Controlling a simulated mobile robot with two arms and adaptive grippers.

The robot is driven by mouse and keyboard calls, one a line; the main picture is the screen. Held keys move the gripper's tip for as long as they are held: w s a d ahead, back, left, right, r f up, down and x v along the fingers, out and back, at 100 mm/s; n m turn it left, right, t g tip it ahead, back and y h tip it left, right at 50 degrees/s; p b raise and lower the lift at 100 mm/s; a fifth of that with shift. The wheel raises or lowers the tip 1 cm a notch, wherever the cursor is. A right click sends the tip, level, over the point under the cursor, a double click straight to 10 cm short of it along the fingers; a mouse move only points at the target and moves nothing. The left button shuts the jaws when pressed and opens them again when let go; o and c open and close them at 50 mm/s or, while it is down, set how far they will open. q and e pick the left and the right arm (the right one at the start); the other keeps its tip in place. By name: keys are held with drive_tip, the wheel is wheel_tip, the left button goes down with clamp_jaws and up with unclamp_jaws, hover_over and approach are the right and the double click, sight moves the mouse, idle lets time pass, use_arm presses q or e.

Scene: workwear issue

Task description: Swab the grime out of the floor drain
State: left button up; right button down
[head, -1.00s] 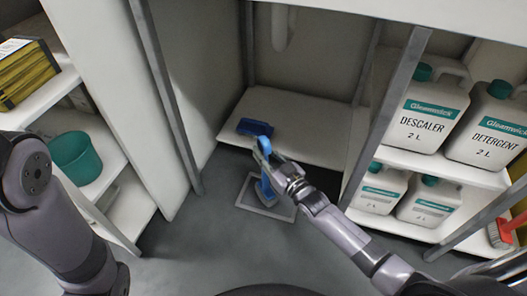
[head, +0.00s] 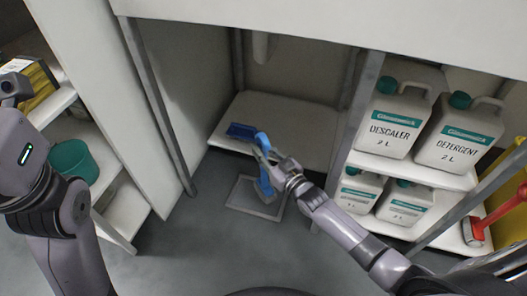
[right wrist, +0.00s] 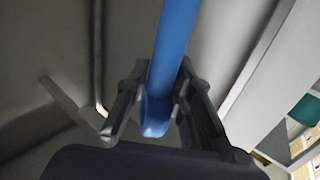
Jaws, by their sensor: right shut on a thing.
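My right gripper (head: 268,161) is shut on a blue-handled tool (head: 263,143), held steeply over the floor drain. The tool's blue handle (right wrist: 176,48) also passes between the right fingers (right wrist: 160,103) in the right wrist view. Its lower blue part (head: 265,184) reaches down in front of the drain; whether it touches the grime cannot be told. The floor drain (head: 236,204) shows as a pale square frame with a grey inside, partly covered by the tool and gripper. My left arm enters from the left; its gripper is out of view.
A dark blue object (head: 241,131) lies on the low shelf (head: 290,112) behind the drain. White jugs (head: 394,118) stand on the right shelves. A teal bucket (head: 74,160) stands on the left shelf. A red-headed tool (head: 474,231) is at far right. Floor left of the drain is clear.

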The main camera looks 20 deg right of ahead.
drive_tip(key=shift+r+p, duration=0.9)
drive_tip(key=shift+r, duration=0.55)
